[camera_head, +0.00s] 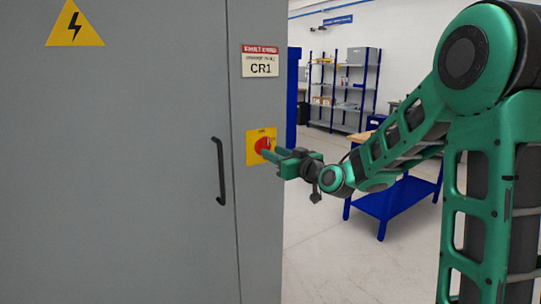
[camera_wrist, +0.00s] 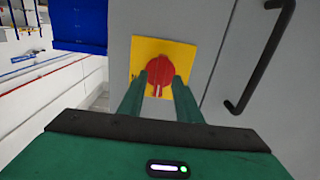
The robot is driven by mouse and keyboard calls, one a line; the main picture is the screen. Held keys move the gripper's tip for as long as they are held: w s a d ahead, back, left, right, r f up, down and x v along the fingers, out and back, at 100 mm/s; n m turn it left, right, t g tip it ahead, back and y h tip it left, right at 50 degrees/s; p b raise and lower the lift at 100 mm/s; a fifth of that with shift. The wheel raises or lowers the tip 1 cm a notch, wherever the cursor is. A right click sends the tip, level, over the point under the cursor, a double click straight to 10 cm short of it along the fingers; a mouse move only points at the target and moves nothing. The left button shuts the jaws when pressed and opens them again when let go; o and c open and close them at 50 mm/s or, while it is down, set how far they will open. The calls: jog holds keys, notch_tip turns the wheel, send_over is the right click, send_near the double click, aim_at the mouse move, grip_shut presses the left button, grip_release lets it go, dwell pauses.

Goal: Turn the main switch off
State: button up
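The main switch is a red rotary knob (camera_head: 262,145) on a yellow plate (camera_head: 252,158), mounted on the side panel of a grey cabinet. In the wrist view the red knob (camera_wrist: 160,71) sits on its yellow plate (camera_wrist: 181,53), with a pale mark pointing down on the knob. My gripper (camera_head: 270,153) is level with the knob and reaches it from the right. In the wrist view my gripper's two green fingers (camera_wrist: 159,88) stand apart, one at each side of the knob's lower part. I cannot tell whether they touch it.
The grey cabinet (camera_head: 130,200) has a black door handle (camera_head: 219,172), also visible in the wrist view (camera_wrist: 262,60). A blue table (camera_head: 395,200) and shelves (camera_head: 345,90) stand behind, with open floor between.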

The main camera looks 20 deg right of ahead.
jog(key=v, duration=0.8)
jog(key=shift+s, duration=0.2)
jog(key=s+d+f+m+g+h, duration=0.1)
jog(key=s+d+f+g+h, duration=0.1)
jog(key=s+d+f+g, duration=0.35)
jog(key=s+d+f+m+g+h, duration=0.1)
jog(key=s+d+f+g+h, duration=0.15)
jog(key=s+f, duration=0.55)
jog(key=s+d+f+m+g, duration=0.1)
jog(key=s+d+m+g, duration=0.1)
jog(key=s, duration=0.6)
jog(key=s+d+f+m+g, duration=0.1)
jog(key=s+d+m+g, duration=0.1)
jog(key=s, duration=0.7)
jog(key=s+d+f+m+g, duration=0.1)
jog(key=s+m+g, duration=0.3)
jog(key=s, duration=0.5)
jog(key=shift+d+f+g+h, duration=0.35)
jog(key=shift+d+g+h, duration=0.15)
jog(key=shift+g, duration=0.2)
